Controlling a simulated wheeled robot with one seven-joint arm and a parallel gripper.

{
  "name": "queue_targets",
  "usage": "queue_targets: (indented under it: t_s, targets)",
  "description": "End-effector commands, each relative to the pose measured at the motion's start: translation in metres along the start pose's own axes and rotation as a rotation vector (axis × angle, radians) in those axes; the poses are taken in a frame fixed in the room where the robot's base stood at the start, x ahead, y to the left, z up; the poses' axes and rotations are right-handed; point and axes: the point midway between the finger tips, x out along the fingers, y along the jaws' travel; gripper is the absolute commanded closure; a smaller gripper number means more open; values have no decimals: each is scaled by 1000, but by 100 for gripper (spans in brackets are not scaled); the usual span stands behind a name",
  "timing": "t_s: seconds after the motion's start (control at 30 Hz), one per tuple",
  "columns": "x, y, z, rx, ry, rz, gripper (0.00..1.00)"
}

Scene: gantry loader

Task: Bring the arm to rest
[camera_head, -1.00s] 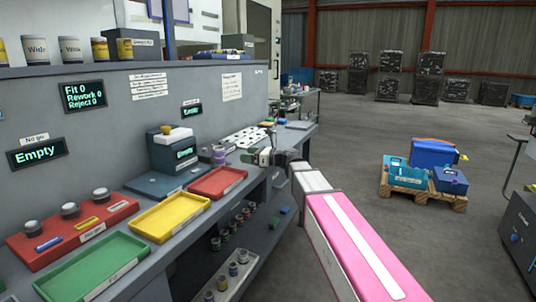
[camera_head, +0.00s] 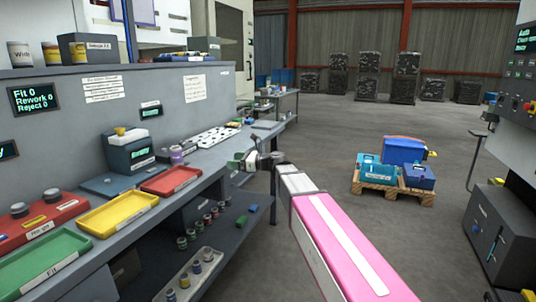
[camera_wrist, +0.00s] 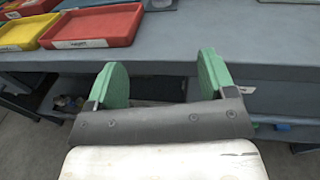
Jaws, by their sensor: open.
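My gripper (camera_head: 246,160) is at the end of my pink and white arm, just off the front edge of the workbench (camera_head: 208,158), to the right of the red tray. In the wrist view my gripper (camera_wrist: 158,84) shows two green finger pads wide apart with nothing between them. The bench front edge lies straight beyond the fingers. No contact with the bench is visible.
A red tray (camera_head: 171,181), a yellow tray (camera_head: 117,214) and a green tray (camera_head: 40,268) line the bench front. A lower shelf (camera_head: 215,235) holds several small cylinders. A loaded pallet (camera_head: 392,189) stands on open floor; a machine (camera_head: 497,235) is at right.

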Motion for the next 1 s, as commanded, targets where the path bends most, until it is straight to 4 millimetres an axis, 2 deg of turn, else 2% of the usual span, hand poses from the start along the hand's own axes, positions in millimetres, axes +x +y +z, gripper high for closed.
queue_targets:
  t_s: [0.27,0.47,0.57,0.67,0.8,0.9,1.0]
  targets:
    - [-22,12,-48,-177,145,12,23]
    - [-51,25,-100,-373,308,57,23]
    - [-74,35,-135,-504,419,108,23]
    - [-107,51,-179,-668,559,204,23]
    - [-167,77,-241,-914,760,420,23]
    - [-212,98,-279,-1067,874,621,23]
    - [-258,119,-309,-1192,954,843,23]
